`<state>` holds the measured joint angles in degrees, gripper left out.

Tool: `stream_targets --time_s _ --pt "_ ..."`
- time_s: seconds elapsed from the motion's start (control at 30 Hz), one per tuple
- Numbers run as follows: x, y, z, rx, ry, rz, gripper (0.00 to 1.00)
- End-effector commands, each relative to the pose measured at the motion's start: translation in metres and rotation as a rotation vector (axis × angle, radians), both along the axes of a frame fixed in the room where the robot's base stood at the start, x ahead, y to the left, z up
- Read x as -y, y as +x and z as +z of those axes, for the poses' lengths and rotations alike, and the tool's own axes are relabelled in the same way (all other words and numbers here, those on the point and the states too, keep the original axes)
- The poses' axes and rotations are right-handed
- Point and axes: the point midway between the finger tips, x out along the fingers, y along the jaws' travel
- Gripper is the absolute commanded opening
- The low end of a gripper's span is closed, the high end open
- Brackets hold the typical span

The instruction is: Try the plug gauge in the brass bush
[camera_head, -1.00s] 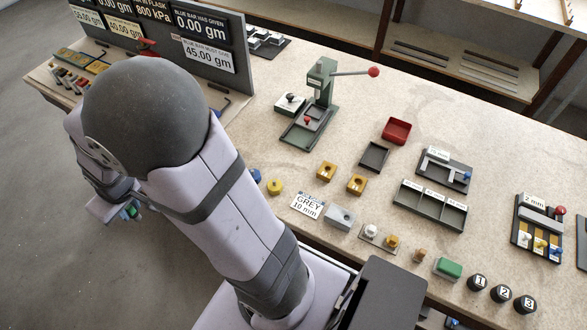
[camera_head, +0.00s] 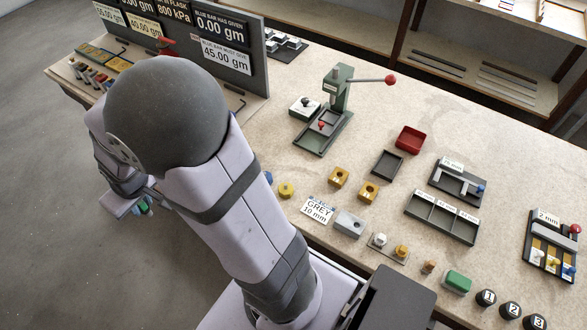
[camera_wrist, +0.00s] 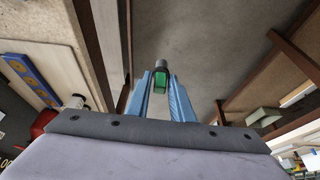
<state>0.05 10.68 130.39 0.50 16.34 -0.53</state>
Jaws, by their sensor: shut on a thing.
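My gripper (camera_wrist: 161,88) is shut on a green-handled piece (camera_wrist: 160,84) with a dark collar and a grey round tip, apparently the plug gauge. The tip points away from my wrist, beyond the blue fingers. In the head view my gripper (camera_head: 143,208) is partly hidden by my arm and is seen against the floor, left of the bench's front edge. Two brass-coloured blocks with holes, one (camera_head: 338,178) left of the other (camera_head: 368,191), stand on the bench. A round yellow piece (camera_head: 286,190) is nearer my arm. I cannot tell which is the brass bush.
A "GREY 10 mm" card (camera_head: 318,209) and a grey block with a hole (camera_head: 349,224) lie near the front edge. A green press (camera_head: 335,105) with a red-knobbed lever stands behind. A red tray (camera_head: 410,139) is farther right.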

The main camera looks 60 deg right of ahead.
Motion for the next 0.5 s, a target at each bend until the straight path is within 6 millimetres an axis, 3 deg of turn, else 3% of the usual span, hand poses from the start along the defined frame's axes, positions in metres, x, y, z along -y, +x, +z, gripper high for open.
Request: stream_targets --time_s 0.17,0.27,0.37,0.5 --pt "0.008 0.0 0.0 0.001 0.0 -0.021 0.0" --pt "0.024 0.0 0.0 0.001 0.0 -0.061 0.0" --pt "0.05 -0.003 -0.001 0.001 0.0 -0.125 0.0" --pt "0.1 -0.014 -0.004 -0.001 0.0 -0.252 0.0"
